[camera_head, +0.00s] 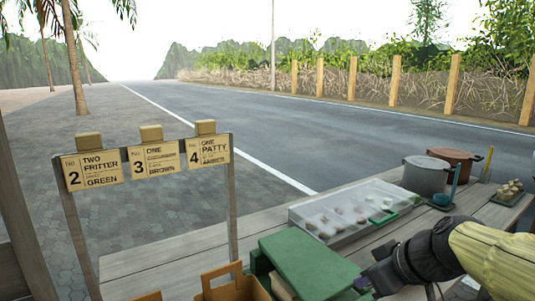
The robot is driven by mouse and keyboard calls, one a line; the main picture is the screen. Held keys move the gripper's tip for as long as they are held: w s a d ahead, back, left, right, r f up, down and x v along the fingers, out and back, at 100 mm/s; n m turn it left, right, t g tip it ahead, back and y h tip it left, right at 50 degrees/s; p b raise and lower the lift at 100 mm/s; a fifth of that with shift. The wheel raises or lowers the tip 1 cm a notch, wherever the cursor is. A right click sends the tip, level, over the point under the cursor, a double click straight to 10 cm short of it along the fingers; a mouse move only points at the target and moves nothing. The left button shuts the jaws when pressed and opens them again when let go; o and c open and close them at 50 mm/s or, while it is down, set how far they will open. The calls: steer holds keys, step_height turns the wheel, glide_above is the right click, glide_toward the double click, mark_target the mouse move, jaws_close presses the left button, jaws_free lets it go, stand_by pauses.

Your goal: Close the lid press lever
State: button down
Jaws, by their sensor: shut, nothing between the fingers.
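My gripper (383,273) reaches in from the right at the lower right, its dark jaws shut and empty. It is just right of a green box-like thing (308,264) with a flat slanted top at the front of the counter. A small dark part (363,285) shows at the right edge of the green thing, close to my fingertips. I cannot tell whether it is the lid press lever, or whether the fingertips touch it. My gripper and wrist hide part of the counter there.
A clear-lidded tray (352,209) lies on the wooden counter (170,261) behind my gripper. Grey (424,177) and brown (457,163) pots stand at the back right, beside a small board (511,195). Open brown boxes (232,287) stand front left, near an order-card rack (150,158).

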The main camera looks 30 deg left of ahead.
step_height(320, 180, down, 7)
steer(key=s+d+b, duration=0.1)
steer(key=b, duration=0.5)
steer(key=shift+d+f, duration=0.15)
steer(key=shift+f, duration=0.05)
steer(key=shift+s, duration=0.1)
step_height(320, 180, up, 6)
steer(key=p, duration=0.3)
steer(key=s+d+f, duration=0.4)
steer(key=d, duration=0.4)
steer(key=shift+s+b, duration=0.35)
